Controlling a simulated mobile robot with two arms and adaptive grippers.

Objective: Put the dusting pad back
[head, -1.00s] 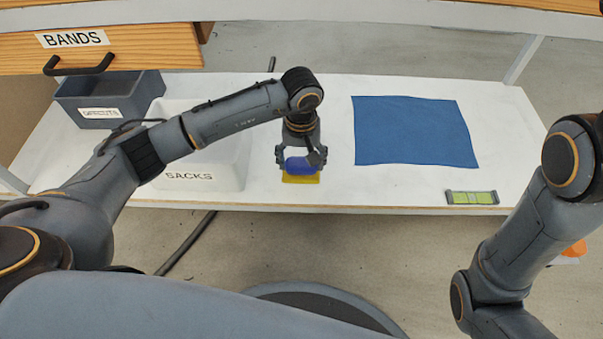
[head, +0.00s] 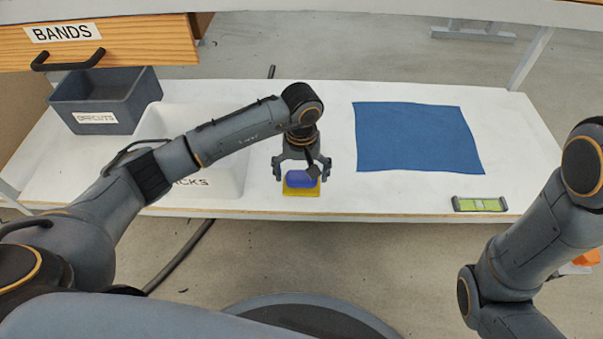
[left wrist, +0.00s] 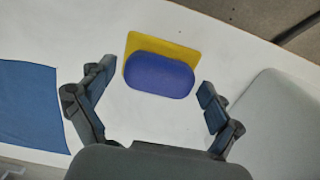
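The dusting pad appears to be the rounded blue block (head: 299,179) near the shelf's front edge. It lies on a yellow square (head: 301,192), overlapping it off-centre; the left wrist view shows the blue block (left wrist: 158,75) with yellow (left wrist: 133,44) showing along one long side and at its ends. I cannot tell whether the yellow is a marker or part of the pad. My left gripper (head: 301,171) is open above the pad, with a finger on each side and gaps between. My right gripper is out of view; only its arm shows.
A blue cloth (head: 418,138) lies flat to the right, with a green level (head: 479,204) at the front edge. A white SACKS bin (head: 229,180) and grey OFFCUTS bin (head: 105,101) stand left. The BANDS drawer (head: 120,44) overhangs the back left.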

